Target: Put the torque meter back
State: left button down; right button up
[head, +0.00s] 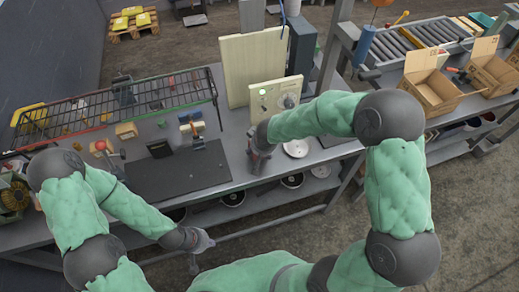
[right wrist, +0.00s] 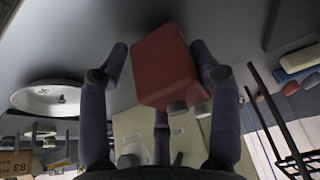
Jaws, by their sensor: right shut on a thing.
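A dark red box with small grey knobs (right wrist: 168,68), seemingly the torque meter, sits between the fingers of my right gripper (right wrist: 160,75) in the right wrist view. The gripper is shut on it. In the head view my right gripper (head: 257,158) is low over the workbench, just left of a white round dish, and the arm and fingers mostly hide the box. I cannot tell whether the box touches the bench. My left gripper (head: 200,252) is in front of the bench, empty, with its fingers apart.
The grey bench holds a black mat (head: 178,175), a wire rack (head: 110,108), small tools and a cream panel with a green light (head: 262,93). The white round dish (head: 296,148) also shows in the right wrist view (right wrist: 48,97). Open cardboard boxes (head: 430,92) stand at right.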

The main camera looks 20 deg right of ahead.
jog(key=shift+f+b, duration=0.5)
jog(key=shift+b, duration=0.25)
jog(key=shift+s, duration=0.1)
jog(key=o, duration=1.5)
jog(key=shift+f, duration=0.1)
jog(key=shift+r+p, duration=0.7)
jog(key=shift+p, duration=0.2)
jog(key=p+v, duration=0.3)
jog(key=v, duration=0.9)
